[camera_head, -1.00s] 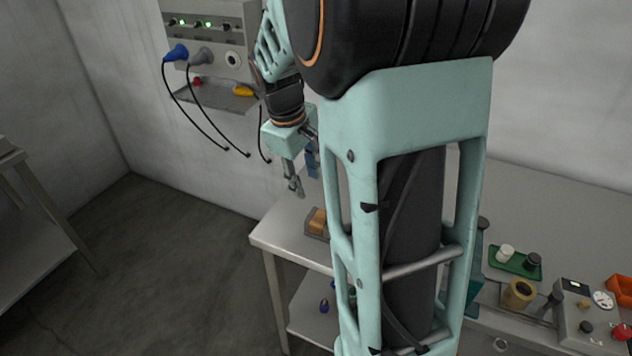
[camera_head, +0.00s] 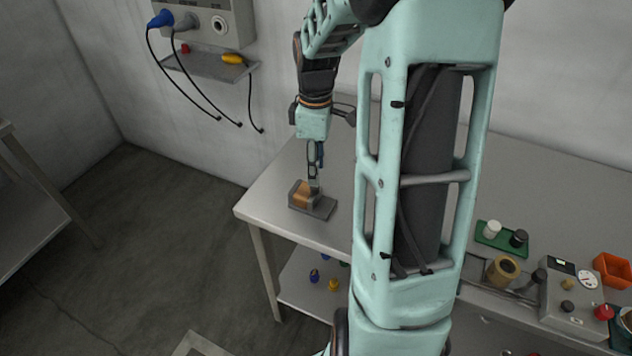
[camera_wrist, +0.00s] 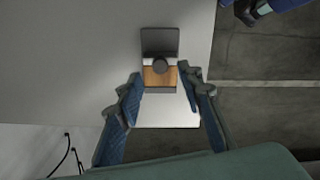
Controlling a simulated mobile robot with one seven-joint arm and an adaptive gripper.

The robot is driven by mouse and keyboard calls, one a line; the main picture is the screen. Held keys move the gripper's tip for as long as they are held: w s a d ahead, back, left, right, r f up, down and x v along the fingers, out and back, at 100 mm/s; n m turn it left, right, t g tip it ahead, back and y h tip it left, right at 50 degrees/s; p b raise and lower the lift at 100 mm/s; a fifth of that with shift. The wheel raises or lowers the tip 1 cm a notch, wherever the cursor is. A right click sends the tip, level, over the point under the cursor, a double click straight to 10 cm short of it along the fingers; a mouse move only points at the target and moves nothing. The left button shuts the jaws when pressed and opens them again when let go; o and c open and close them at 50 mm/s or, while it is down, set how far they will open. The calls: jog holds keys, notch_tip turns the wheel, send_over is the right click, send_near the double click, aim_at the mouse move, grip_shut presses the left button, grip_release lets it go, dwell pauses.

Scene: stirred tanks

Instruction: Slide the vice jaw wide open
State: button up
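The vice (camera_head: 325,208) sits near the left corner of the grey bench, with a grey base and a brown wooden block (camera_head: 301,194). In the wrist view, the vice's flat grey plate (camera_wrist: 160,40) is at the top, and a dark round knob (camera_wrist: 160,65) stands between it and the wooden block (camera_wrist: 151,79). A thin grey jaw lies below the block. My gripper (camera_head: 315,180) points down over the vice. In the wrist view, my gripper (camera_wrist: 160,75) is open, its blue-padded fingers apart on either side of the block and knob. Whether they touch anything, I cannot tell.
A wall panel (camera_head: 215,25) with cables and a small shelf (camera_head: 210,66) is behind on the left. Further right on the bench are a green tray (camera_head: 503,238), a control box (camera_head: 573,300) and an orange bin (camera_head: 612,270). The bench edge (camera_head: 285,233) is close to the vice.

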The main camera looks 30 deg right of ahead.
aim_at(315, 194)
notch_tip(315, 194, down, 5)
jog(key=shift+f, duration=0.2)
grip_shut()
dwell(0.3)
